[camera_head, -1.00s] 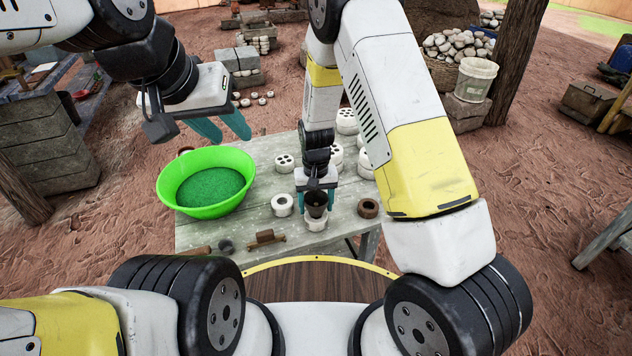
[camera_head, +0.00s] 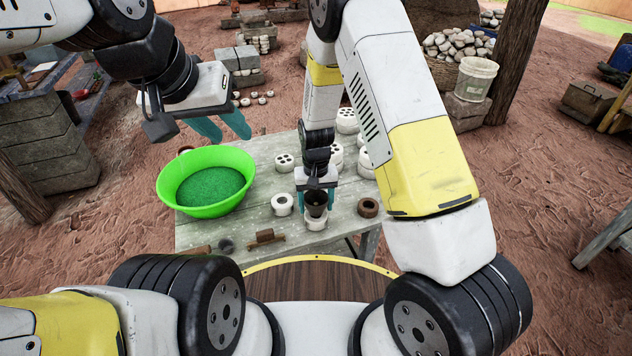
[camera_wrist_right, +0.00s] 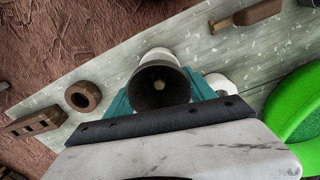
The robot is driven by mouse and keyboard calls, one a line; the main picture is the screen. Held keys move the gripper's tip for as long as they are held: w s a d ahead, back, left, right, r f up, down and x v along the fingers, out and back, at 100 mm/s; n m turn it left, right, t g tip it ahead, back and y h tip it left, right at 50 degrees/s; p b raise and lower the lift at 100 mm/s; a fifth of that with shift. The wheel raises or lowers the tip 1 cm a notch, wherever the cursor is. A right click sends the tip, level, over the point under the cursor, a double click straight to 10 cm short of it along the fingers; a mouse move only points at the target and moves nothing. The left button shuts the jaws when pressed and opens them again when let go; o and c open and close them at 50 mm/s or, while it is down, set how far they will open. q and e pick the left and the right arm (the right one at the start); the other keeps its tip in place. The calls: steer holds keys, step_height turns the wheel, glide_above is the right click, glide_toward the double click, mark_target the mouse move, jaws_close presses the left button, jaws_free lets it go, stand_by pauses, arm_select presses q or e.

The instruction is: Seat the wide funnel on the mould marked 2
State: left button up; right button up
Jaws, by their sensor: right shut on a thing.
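A dark funnel (camera_head: 316,198) is held between the teal fingers of my right gripper (camera_head: 316,205), with its wide mouth facing up. In the right wrist view its dark bowl (camera_wrist_right: 158,92) shows between the fingers. A white round mould (camera_head: 316,222) stands directly under the funnel; its rim (camera_wrist_right: 160,55) also shows behind the funnel in the wrist view. I cannot tell whether the funnel touches it. Another white mould (camera_head: 282,208) with a hole stands just left. No number is readable on either. My left gripper (camera_head: 222,128) is open and empty above the far left of the table.
A green basin (camera_head: 162,190) of green material stands on the table's left. A brown ring (camera_head: 368,208) sits right of the funnel, and a brown wooden tool (camera_head: 265,239) lies at the front. Several white moulds with holes (camera_head: 285,162) stand behind my right gripper.

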steer(key=shift+f, duration=0.65)
stand_by(0.6)
steer(key=o, duration=1.3)
steer(key=shift+c, duration=0.2)
steer(key=shift+r, duration=3.5)
